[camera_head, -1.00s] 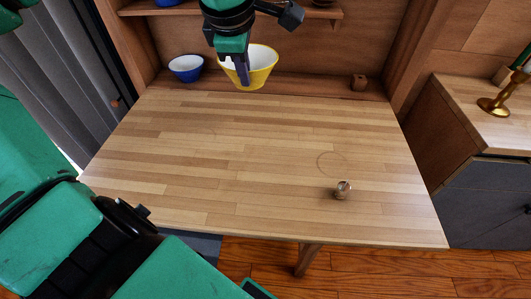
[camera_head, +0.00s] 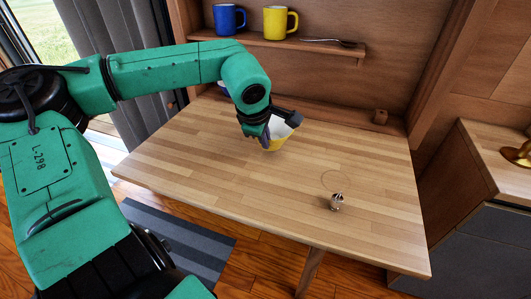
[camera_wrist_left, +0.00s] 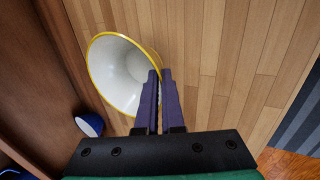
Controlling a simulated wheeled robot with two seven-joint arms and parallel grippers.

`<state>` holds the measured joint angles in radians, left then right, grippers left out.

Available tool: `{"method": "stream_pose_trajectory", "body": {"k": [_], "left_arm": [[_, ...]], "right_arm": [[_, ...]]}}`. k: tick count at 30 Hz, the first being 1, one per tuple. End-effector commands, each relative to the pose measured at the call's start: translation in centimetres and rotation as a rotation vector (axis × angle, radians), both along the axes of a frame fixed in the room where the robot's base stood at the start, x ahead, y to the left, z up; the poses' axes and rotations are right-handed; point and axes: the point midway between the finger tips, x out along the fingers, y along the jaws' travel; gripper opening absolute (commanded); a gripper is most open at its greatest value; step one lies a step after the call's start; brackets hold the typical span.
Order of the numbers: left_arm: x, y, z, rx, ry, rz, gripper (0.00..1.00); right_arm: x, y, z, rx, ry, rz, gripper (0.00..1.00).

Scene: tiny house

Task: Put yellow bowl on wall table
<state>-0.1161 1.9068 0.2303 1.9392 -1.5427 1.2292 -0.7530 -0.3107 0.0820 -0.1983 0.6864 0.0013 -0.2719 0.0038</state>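The yellow bowl (camera_head: 278,133), yellow outside and white inside, is tilted above the back middle of the wall table (camera_head: 250,185) in the head view. My left gripper (camera_head: 262,138) is at its left side. In the left wrist view, my left gripper's fingers (camera_wrist_left: 158,85) are closed together on the rim of the yellow bowl (camera_wrist_left: 112,72), whose opening faces the camera. I cannot tell whether the bowl's underside touches the tabletop. My forearm hides part of the area behind. My right gripper is not in view.
A small metallic object (camera_head: 336,202) stands on the table's front right. A blue bowl (camera_wrist_left: 90,124) sits near the back wall. A blue mug (camera_head: 229,19) and a yellow mug (camera_head: 279,22) stand on the shelf (camera_head: 330,48). Much of the tabletop is clear.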

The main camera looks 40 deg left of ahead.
Motion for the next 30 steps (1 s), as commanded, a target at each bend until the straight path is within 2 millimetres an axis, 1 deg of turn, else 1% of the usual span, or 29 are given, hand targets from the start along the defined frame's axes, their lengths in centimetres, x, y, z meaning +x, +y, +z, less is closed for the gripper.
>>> {"method": "stream_pose_trajectory", "body": {"k": [3, 6, 17, 19, 20, 21, 22, 30], "left_arm": [[-0.1, -0.1, -2.3, -0.002, 0.003, 0.0, 0.0], [0.0, -0.1, -3.8, -0.003, 0.001, 0.0, 0.0], [0.0, 0.0, -4.0, -0.001, -0.001, 0.0, 0.0], [0.0, 0.0, -4.1, -0.001, -0.001, 0.0, 0.0], [0.0, 0.0, -4.1, -0.002, 0.001, 0.0, 0.12], [0.0, 0.0, -4.1, -0.002, 0.001, 0.0, 0.28], [0.0, 0.0, -4.1, -0.001, 0.001, 0.001, 0.35], [0.0, 0.0, -4.0, -0.001, 0.001, 0.001, 0.35]], "right_arm": [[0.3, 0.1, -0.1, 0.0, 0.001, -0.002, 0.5], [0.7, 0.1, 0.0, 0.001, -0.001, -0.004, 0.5], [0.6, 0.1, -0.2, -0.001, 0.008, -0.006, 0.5], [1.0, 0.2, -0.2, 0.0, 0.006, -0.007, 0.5], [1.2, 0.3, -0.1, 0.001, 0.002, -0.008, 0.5], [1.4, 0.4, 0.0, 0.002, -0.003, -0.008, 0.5], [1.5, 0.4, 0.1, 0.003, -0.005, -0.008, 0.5], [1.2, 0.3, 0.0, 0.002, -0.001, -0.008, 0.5]]}}
